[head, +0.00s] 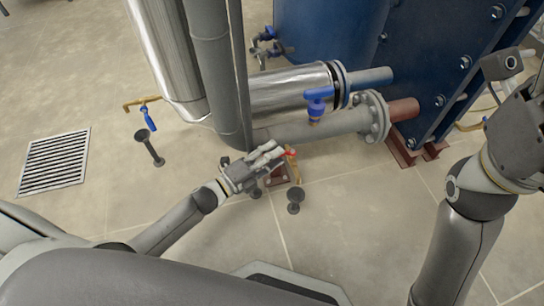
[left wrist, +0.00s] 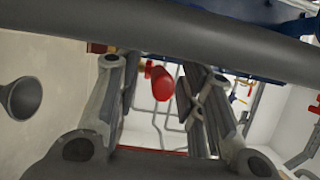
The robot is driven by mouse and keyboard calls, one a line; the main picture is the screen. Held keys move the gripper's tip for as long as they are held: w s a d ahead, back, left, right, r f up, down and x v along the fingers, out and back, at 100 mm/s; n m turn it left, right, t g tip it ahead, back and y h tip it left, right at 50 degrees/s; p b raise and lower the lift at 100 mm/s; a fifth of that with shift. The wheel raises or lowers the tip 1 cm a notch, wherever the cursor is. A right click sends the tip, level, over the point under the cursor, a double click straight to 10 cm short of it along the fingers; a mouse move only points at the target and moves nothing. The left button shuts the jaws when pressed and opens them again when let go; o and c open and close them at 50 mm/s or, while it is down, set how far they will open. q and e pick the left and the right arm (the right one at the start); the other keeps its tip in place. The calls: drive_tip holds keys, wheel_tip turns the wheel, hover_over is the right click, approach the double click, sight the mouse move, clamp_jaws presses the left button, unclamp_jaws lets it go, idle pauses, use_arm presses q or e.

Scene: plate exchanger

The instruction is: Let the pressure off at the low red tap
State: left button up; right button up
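The low red tap (head: 289,153) sits on a small brass pipe near the floor, below the big grey pipe. My left gripper (head: 275,155) is close beside it, on its left in the head view. In the left wrist view the red tap's rounded handle (left wrist: 162,84) shows between the two spread fingers of the left gripper (left wrist: 160,95), nearer the left finger. The fingers are apart, with visible gaps; I cannot tell whether one touches the handle. The gripper hides part of the tap's mount in the head view. My right arm is at the right, with its fingertips out of view.
A grey flanged pipe (head: 345,122) with a blue valve (head: 318,98) runs above. A vertical grey pipe (head: 213,60) stands behind the left gripper. A black funnel (head: 294,202) stands below the tap. Another blue tap (head: 147,117) and a floor grate (head: 55,162) are at left.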

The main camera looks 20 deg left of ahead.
use_arm(q)
drive_tip(key=shift+w+d, duration=0.1)
drive_tip(key=shift+w, duration=0.05)
drive_tip(key=shift+c, duration=0.4)
clamp_jaws()
